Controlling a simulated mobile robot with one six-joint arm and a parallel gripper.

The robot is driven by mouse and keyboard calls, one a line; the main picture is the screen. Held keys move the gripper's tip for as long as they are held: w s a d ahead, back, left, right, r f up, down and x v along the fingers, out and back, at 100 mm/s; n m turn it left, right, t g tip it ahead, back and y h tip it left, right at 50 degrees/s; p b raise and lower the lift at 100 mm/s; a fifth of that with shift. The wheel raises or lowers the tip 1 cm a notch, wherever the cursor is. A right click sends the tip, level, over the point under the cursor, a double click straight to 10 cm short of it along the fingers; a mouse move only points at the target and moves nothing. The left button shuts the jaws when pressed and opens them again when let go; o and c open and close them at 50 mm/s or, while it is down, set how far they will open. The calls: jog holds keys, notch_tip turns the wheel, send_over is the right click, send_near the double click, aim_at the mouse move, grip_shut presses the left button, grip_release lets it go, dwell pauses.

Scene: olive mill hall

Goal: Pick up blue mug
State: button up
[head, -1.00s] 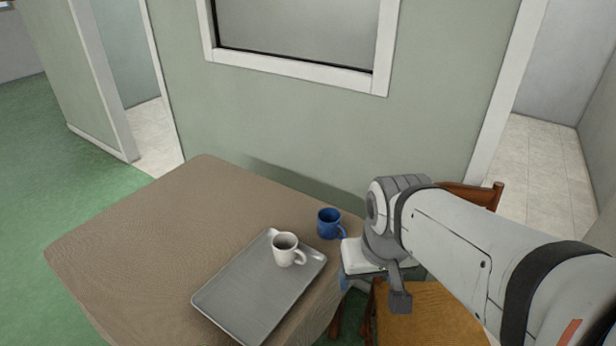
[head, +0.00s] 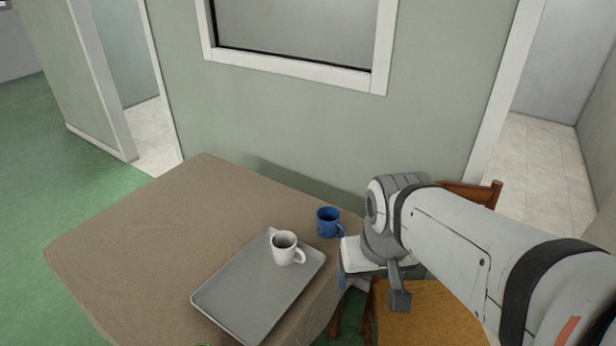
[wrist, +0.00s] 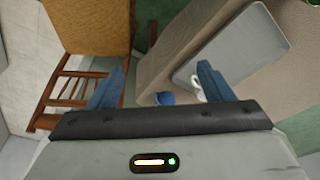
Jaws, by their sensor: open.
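The blue mug (head: 328,222) stands upright on the brown-covered table (head: 150,230), near the table's right edge and just beyond the grey tray's corner. In the wrist view the blue mug (wrist: 164,98) shows small between the fingers, partly hidden by my gripper's body. My gripper (wrist: 160,85) is open, with its two blue fingers apart and nothing between them. In the head view my wrist hangs just right of the mug, past the table edge; the fingers are mostly hidden there.
A white mug (head: 285,248) stands on the grey tray (head: 245,300), close to the blue mug. A wooden chair (head: 425,315) with a tan seat is below my arm. A green wall (head: 300,130) rises behind the table. The table's left part is clear.

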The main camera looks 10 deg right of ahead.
jog(key=shift+o, duration=0.6)
jog(key=shift+w+m, duration=0.3)
jog(key=shift+o, duration=0.5)
jog(key=w+m, duration=0.8)
jog(key=w, duration=0.1)
jog(key=shift+w+a+f+y, duration=0.2)
jog(key=shift+f+y, duration=0.1)
jog(key=shift+f, duration=0.15)
jog(key=m+t, duration=0.2)
jog(key=m, duration=2.3)
send_near(328, 221)
jog(key=f, duration=0.4)
jog(key=a+f, duration=0.1)
jog(key=f, duration=0.1)
jog(key=shift+w+a, duration=0.1)
jog(key=shift+w, duration=0.3)
jog(key=shift+c, duration=0.5)
